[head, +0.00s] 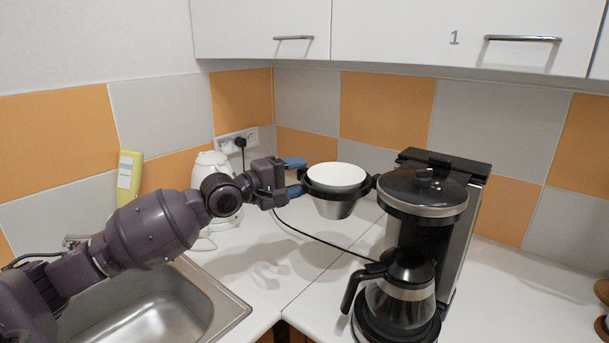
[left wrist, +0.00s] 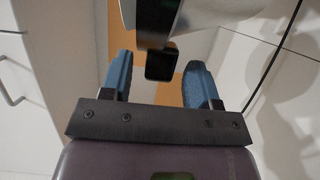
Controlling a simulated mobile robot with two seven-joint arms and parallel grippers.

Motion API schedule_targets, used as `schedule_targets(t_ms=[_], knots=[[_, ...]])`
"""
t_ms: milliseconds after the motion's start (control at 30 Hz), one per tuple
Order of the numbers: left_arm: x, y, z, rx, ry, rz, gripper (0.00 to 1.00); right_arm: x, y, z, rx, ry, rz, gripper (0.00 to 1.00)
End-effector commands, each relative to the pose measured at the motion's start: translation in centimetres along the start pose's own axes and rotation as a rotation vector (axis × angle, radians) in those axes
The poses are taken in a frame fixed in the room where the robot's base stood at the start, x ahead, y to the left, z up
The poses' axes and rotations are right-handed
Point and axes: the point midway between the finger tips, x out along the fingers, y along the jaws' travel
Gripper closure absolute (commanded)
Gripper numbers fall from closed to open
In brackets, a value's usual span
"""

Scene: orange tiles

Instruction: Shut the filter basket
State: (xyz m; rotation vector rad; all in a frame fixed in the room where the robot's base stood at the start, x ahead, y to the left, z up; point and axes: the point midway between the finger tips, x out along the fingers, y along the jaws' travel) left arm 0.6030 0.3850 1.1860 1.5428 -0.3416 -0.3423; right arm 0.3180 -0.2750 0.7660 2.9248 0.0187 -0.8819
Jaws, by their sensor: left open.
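The filter basket (head: 334,205) is a dark-rimmed metal cone with a white filter inside. It is swung out to the left of the black coffee maker (head: 423,190). Its black handle (left wrist: 160,65) shows between the blue fingertips in the left wrist view. My left gripper (head: 294,177) is open at the basket's left side, with its fingers either side of the handle and gaps showing between. The glass carafe (head: 400,295) stands on the coffee maker's base, under the lidded top. My right gripper is not in view.
A steel sink (head: 160,310) lies under my left arm. A white kettle (head: 215,165), a yellow bottle (head: 129,178) and a wall socket (head: 238,140) are behind. A black cord crosses the white counter (head: 300,275). The counter right of the coffee maker is mostly clear.

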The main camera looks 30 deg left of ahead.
Motion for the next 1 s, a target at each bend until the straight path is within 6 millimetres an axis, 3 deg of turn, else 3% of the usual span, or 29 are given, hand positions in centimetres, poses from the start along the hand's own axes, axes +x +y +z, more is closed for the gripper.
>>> schedule_targets(t_ms=[233, 600, 900, 1000], knots=[[1.8, 0.0, 0.0, 0.000, 0.000, 0.001, 0.45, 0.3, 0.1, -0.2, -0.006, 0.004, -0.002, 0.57], [2.1, 0.0, 0.0, 0.001, 0.000, 0.000, 0.45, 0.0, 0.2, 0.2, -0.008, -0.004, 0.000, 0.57], [2.1, -0.1, 0.0, 0.000, 0.000, -0.003, 0.91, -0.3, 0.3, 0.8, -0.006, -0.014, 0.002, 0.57], [2.1, -0.2, 0.0, 0.000, 0.000, -0.004, 1.00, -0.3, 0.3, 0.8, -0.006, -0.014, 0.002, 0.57]])
